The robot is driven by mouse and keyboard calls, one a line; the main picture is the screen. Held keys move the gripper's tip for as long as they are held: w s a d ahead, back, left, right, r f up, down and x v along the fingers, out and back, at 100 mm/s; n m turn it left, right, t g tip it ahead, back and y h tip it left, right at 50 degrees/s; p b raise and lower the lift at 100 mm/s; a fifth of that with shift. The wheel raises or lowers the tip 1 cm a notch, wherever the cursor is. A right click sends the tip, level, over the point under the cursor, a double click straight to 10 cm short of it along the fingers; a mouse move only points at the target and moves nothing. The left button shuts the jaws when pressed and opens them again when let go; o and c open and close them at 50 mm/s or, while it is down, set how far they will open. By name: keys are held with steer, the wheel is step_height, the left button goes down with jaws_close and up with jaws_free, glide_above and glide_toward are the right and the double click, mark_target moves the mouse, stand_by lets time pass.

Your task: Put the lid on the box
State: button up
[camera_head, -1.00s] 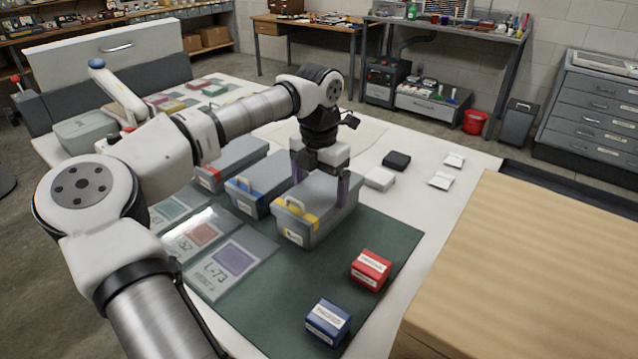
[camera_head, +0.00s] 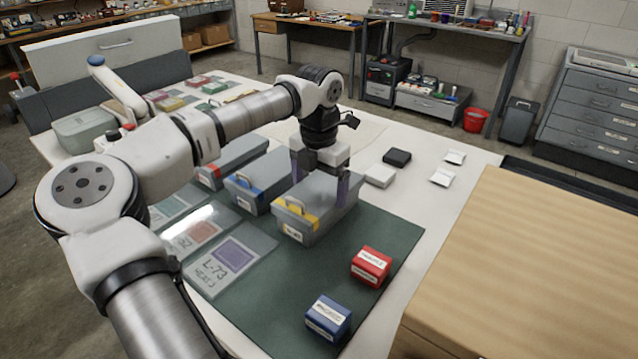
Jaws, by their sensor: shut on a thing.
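A grey box (camera_head: 322,226) with a yellow tag and a handle on its front end stands on the dark green mat (camera_head: 392,236). Its grey lid (camera_head: 322,194) lies on or just over its top; I cannot tell if it is fully seated. My gripper (camera_head: 320,184) points down over this box. Its fingers are shut on the lid, one at each side. My gripper hides the far part of the lid.
Two similar grey boxes, one blue-tagged (camera_head: 262,186) and one red-tagged (camera_head: 228,163), stand to the left. A red block (camera_head: 371,266) and a blue block (camera_head: 327,318) lie in front. Clear sleeves (camera_head: 232,262) lie at left. A wooden surface (camera_head: 530,270) is at right.

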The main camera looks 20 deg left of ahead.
steer(key=shift+f, duration=0.1)
stand_by(0.3)
steer(key=o, duration=0.7)
